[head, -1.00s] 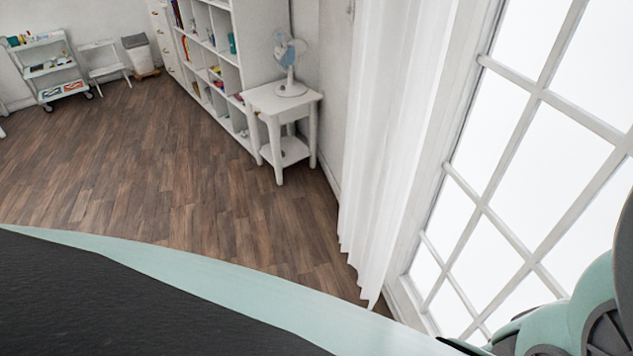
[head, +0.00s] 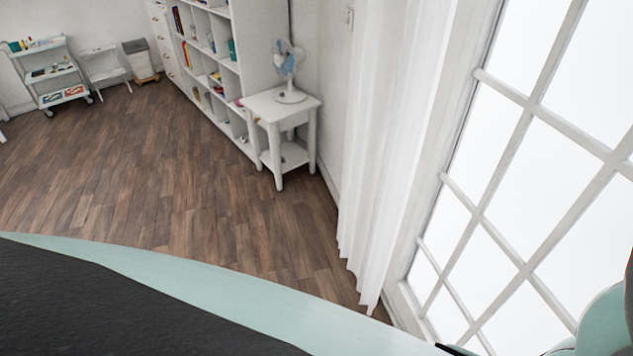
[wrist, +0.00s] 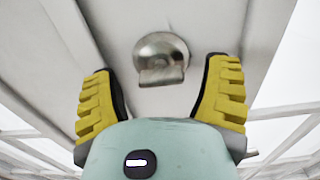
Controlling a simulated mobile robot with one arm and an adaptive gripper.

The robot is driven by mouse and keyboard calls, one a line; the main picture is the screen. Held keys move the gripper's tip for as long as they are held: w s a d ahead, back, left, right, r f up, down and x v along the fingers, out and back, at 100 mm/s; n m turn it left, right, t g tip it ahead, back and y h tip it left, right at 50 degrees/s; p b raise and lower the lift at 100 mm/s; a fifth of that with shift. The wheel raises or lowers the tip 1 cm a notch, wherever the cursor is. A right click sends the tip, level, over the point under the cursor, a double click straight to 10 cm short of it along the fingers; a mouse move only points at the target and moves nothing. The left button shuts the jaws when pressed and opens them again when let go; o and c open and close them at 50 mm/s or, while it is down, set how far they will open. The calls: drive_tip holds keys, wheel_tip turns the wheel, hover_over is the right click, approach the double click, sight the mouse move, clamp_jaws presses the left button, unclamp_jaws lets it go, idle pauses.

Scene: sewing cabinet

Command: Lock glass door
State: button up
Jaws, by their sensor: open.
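The glass door (head: 508,190), with white bars and bright panes, fills the right side of the head view. In the wrist view, a metal lock knob (wrist: 160,58), round with a flat tab at its lower edge, sits on the white door frame (wrist: 130,18). My gripper (wrist: 161,84) is open, with one yellow finger on each side and below the knob. The knob shows between the fingertips, and I see no contact. In the head view the gripper and the knob are out of sight; only part of my arm shows at the lower right.
A white curtain (head: 375,150) hangs left of the glass. A small white table (head: 281,108) with a fan (head: 289,68) stands by a shelf unit (head: 215,60). A white cart (head: 54,72) is at the far left. The wooden floor (head: 150,170) between is clear.

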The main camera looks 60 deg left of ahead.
drive_tip(key=shift+w+d, duration=0.15)
drive_tip(key=shift+w, duration=0.2)
drive_tip(key=c, duration=1.2)
drive_tip(key=shift+f+n+b, duration=0.1)
drive_tip(key=shift+n+b, duration=0.3)
drive_tip(key=shift+b, duration=0.15)
drive_tip(key=shift+c, duration=0.2)
drive_tip(key=shift+f+n+b, duration=0.15)
drive_tip(key=shift+n+b, duration=0.85)
drive_tip(key=shift+b, duration=0.15)
drive_tip(key=n+b, duration=0.5)
drive_tip(key=b, duration=0.2)
drive_tip(key=n+b, duration=0.5)
drive_tip(key=b, duration=0.2)
drive_tip(key=shift+n+b, duration=0.4)
drive_tip(key=n+b, duration=0.4)
drive_tip(key=b, duration=0.1)
drive_tip(key=shift+r+n+b, duration=0.2)
drive_tip(key=shift+n+b, duration=0.2)
